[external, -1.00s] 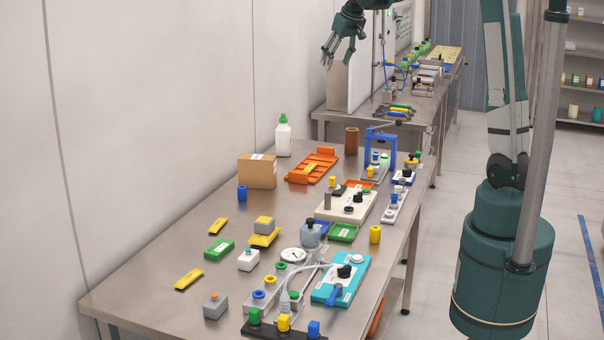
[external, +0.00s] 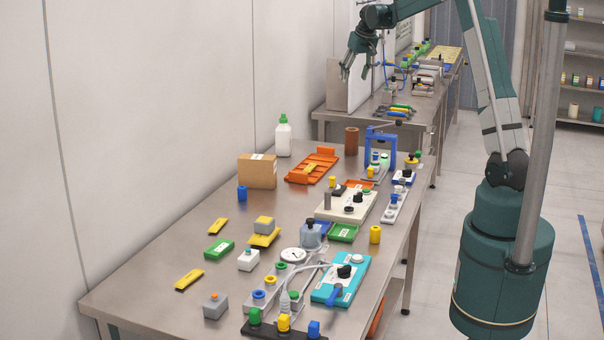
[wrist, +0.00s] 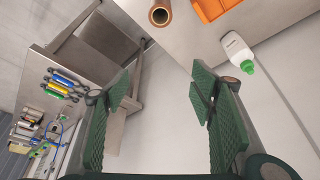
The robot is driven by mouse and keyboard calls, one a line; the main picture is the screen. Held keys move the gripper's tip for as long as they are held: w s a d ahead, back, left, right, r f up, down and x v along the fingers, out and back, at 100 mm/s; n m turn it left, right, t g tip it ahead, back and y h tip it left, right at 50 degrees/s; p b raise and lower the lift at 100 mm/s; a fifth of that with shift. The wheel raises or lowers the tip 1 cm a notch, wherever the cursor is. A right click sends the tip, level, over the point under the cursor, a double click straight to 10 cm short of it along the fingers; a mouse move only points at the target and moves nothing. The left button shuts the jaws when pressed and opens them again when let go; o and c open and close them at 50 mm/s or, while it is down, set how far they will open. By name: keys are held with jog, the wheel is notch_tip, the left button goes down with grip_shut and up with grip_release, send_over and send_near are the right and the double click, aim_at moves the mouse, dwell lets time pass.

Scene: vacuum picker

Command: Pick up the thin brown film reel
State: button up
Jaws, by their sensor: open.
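A brown hollow cylinder (external: 351,140), which looks like the thin brown film reel, stands upright at the back of the near steel table. In the wrist view its open top and side (wrist: 160,13) show at the top edge, partly cut off. My gripper (external: 355,73) is open and empty, well above the far end of the table.
A white bottle with a green cap (external: 283,138) and an orange tray (external: 299,178) stand near the reel. A blue frame (external: 369,144) is to its right. A cardboard box (external: 257,171) is to the left. A second table (external: 331,116) stands behind.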

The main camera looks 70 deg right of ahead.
aim_at(352, 133)
notch_tip(352, 133, down, 24)
jog(key=shift+f, duration=0.1)
jog(key=shift+x, duration=1.25)
jog(key=shift+x, duration=2.6)
jog(key=shift+d, duration=0.1)
jog(key=c, duration=1.1)
